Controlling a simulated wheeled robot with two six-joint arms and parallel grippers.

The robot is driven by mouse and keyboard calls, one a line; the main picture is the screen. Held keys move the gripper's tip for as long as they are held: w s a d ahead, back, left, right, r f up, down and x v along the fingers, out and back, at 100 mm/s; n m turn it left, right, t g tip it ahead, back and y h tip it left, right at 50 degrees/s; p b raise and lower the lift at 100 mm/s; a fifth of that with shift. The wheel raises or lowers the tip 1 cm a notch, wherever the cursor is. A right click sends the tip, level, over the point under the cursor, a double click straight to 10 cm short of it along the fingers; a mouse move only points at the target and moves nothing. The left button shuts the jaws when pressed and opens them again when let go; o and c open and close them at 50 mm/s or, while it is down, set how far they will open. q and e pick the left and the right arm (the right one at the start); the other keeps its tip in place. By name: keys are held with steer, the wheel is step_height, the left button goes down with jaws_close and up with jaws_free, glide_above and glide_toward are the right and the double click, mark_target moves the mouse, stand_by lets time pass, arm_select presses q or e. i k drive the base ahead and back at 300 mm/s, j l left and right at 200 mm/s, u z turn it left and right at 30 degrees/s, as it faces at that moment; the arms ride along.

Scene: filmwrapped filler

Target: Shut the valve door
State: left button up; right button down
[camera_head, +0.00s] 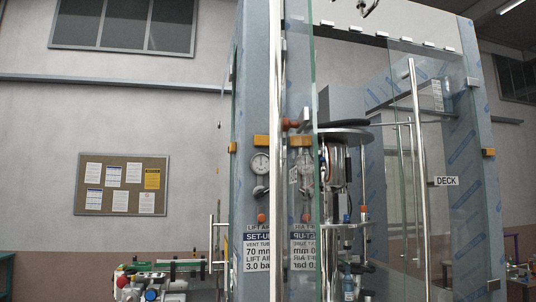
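A glass-fronted machine cabinet (254,100) fills the middle and right. A clear glass door panel (300,80) stands at its left front, seen almost edge-on and swung out, with a long upright metal bar (277,180) along it. No label naming it the valve door is readable. A second glass panel (460,130) on the right has a tall bar handle (417,170) and a DECK label (444,181); it also looks angled away from the front. Neither of my grippers is recognisable in view. The lower parts of the doors are cut off.
Inside the cabinet stands a steel vessel (340,165) with fittings. A gauge (260,163) and a SET-UP sign (257,247) are on the left post. Another upright handle (211,245) and low equipment (150,285) are at lower left. A noticeboard (121,184) hangs behind.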

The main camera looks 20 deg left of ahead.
mark_target(291, 57)
steer(key=j, duration=0.9)
steer(key=k+j+u, duration=0.3)
steer(key=j, duration=0.15)
